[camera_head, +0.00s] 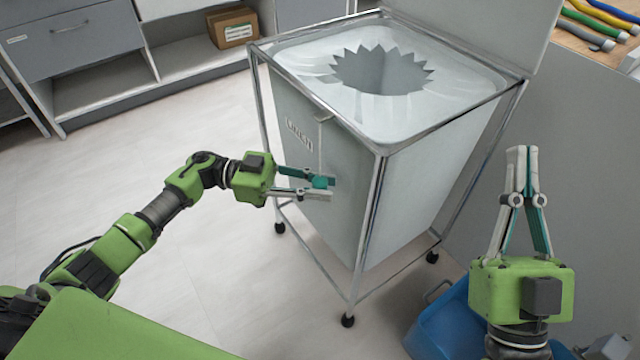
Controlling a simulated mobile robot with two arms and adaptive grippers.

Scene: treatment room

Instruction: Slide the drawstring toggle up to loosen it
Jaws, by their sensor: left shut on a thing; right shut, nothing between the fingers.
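The drawstring toggle (320,183) is a small teal piece at the front panel of the white bin, level with the tips of my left gripper (322,187). My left gripper comes in from the left and is shut on the toggle, one finger above it and one below. A faint cord seems to run down the panel from the rim; it is too thin to follow. The bin's bag (455,82) is white, with a jagged round opening in the middle. My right gripper (522,150) is shut and empty, pointing up, right of the bin and apart from it.
The bin stands in a metal frame (374,200) on castors, its lid (490,25) raised at the back. A blue container (436,325) is on the floor below my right gripper. A counter with coloured tubes (600,18) is at the top right. Floor left of the bin is clear.

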